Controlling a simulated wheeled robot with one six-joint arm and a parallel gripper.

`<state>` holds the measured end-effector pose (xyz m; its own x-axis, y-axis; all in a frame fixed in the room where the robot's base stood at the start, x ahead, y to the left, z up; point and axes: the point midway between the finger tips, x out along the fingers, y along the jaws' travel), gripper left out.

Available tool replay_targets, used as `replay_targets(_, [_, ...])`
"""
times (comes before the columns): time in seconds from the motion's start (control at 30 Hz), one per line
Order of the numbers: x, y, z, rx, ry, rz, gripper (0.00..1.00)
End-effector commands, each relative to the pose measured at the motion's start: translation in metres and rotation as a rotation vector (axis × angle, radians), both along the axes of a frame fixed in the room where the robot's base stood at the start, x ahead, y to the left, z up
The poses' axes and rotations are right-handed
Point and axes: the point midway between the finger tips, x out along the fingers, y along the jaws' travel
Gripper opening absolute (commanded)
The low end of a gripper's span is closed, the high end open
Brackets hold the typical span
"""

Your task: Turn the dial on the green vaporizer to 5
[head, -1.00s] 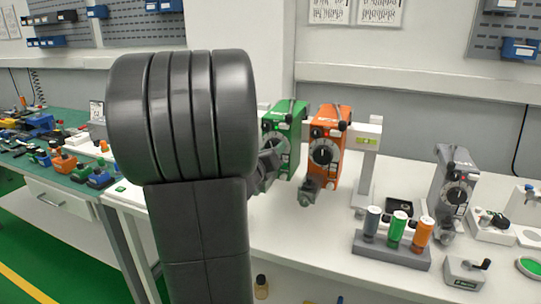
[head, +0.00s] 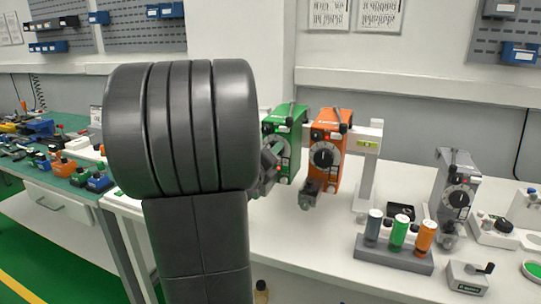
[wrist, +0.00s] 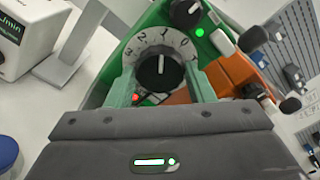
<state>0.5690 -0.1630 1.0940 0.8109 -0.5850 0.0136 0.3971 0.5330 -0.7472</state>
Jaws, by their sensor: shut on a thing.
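The green vaporizer (head: 285,128) stands on the white bench, partly hidden behind my arm in the head view. In the wrist view the green vaporizer (wrist: 150,42) fills the upper middle. Its round black dial (wrist: 160,70) has a white pointer line and a white scale ring with 3, 2, 1 and 0 readable. The pointer stands upright in the picture, close to the 1. My gripper (wrist: 160,82) has one pale green finger on each side of the dial and is shut on it. A red light (wrist: 135,98) shows beside the dial.
An orange vaporizer (head: 328,150) stands just right of the green one. A grey vaporizer (head: 455,190) stands further right, behind a rack with three coloured bottles (head: 395,260). A green bench (head: 60,170) with many small items lies at left.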

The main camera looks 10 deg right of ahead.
Motion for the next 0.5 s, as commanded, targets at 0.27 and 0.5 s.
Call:
replay_targets(0.27, [-0.0001,0.0001,-0.0008,0.002,0.001,0.000,0.64])
replay_targets(0.5, [-0.0001,0.0003,-0.0016,0.002,0.002,0.001,0.70])
